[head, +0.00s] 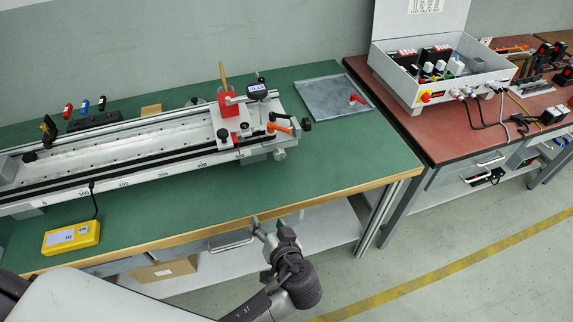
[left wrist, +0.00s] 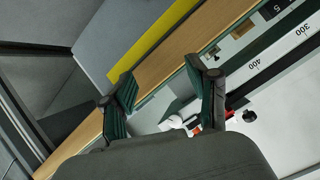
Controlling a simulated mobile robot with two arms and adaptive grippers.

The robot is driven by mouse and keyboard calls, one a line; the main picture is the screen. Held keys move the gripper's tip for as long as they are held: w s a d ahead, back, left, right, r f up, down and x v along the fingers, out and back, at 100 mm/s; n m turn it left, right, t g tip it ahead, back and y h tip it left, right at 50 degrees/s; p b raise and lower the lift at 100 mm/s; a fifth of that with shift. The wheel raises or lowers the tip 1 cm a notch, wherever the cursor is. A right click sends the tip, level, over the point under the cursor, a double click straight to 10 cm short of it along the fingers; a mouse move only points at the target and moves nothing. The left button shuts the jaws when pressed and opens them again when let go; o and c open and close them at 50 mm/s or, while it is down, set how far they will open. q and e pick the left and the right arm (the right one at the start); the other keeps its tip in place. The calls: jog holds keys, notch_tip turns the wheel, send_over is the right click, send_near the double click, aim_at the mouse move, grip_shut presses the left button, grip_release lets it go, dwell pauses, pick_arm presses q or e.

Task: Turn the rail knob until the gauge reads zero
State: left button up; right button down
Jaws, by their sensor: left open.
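The long metal rail (head: 130,139) lies along the green bench with a scale on its front. A carriage (head: 238,128) with a red block sits near its right end. The gauge (head: 257,90), a dark round body with a small display, stands on the carriage; its reading is too small to tell. A silver knob (head: 279,154) juts from the rail's right end, and a black knob (head: 306,124) sits above it. My left gripper (head: 264,226) is open and empty, in front of the bench edge and apart from the knobs. Its open fingers show in the left wrist view (left wrist: 160,70). My right gripper is not seen.
A yellow box (head: 72,237) with a cable sits at the bench's front left. A grey plate (head: 335,97) with a red-handled tool lies at the back right. A red-topped bench with a white equipment case (head: 440,80) stands to the right. The bench's front right is clear.

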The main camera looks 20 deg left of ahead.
pick_arm(q)
jog(key=w+d+r+n+t+y, duration=0.1)
jog(key=w+d+r+t, duration=0.2)
jog(key=d+r+t, duration=0.4)
jog(key=g+p, duration=0.1)
jog(key=p, duration=0.1)
send_near(280, 157)
jog(key=x, duration=0.7)
jog(key=shift+w+r, duration=0.15)
jog(key=shift+w, duration=0.05)
jog(key=shift+w+a, duration=0.3)
jog(key=shift+w, duration=0.2)
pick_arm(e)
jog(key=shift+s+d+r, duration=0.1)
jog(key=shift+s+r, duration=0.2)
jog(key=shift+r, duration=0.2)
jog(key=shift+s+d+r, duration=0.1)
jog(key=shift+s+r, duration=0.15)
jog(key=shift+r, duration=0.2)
pick_arm(q)
grip_shut()
